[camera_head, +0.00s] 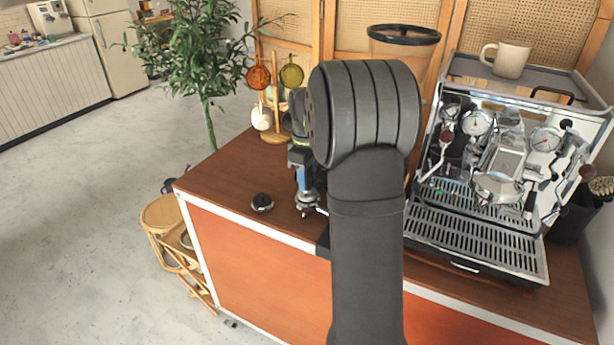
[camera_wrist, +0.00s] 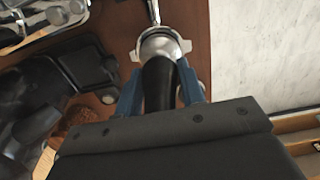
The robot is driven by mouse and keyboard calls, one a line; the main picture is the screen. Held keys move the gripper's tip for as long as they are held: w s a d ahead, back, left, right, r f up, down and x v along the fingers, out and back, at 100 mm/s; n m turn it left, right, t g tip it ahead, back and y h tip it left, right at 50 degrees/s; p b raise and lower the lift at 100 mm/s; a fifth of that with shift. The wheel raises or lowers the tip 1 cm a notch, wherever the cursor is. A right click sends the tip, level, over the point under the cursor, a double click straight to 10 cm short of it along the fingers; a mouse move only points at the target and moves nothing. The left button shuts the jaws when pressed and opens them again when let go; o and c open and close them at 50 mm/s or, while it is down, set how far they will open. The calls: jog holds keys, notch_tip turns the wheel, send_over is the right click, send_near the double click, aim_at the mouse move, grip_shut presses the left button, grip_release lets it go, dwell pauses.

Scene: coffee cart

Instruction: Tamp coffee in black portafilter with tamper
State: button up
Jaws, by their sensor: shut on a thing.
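My gripper (camera_head: 303,180) is low over the counter's left part in the head view, its blue fingers pointing down. In the wrist view, my gripper (camera_wrist: 160,92) is shut on the black handle of the tamper (camera_wrist: 158,85). The portafilter (camera_wrist: 164,46) is a silver ring with side lugs directly at the tamper's lower end; its metal neck runs to the top edge. In the head view, the portafilter (camera_head: 305,205) shows just below my fingers, its handle mostly hidden behind my arm. I cannot see the coffee or how deep the tamper sits.
A small black round piece (camera_head: 262,203) lies on the brown counter (camera_head: 235,180) to the left. The silver espresso machine (camera_head: 480,230) stands at right, with a cup (camera_head: 506,58) on top. The grinder (camera_head: 403,38) is behind my arm. A cup rack (camera_head: 275,95) stands at the back.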

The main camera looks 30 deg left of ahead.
jog(key=shift+f, duration=0.9)
dwell(2.0)
jog(key=shift+r, duration=0.1)
jog(key=shift+r, duration=1.4)
jog(key=shift+r, duration=0.15)
jog(key=shift+r, duration=2.5)
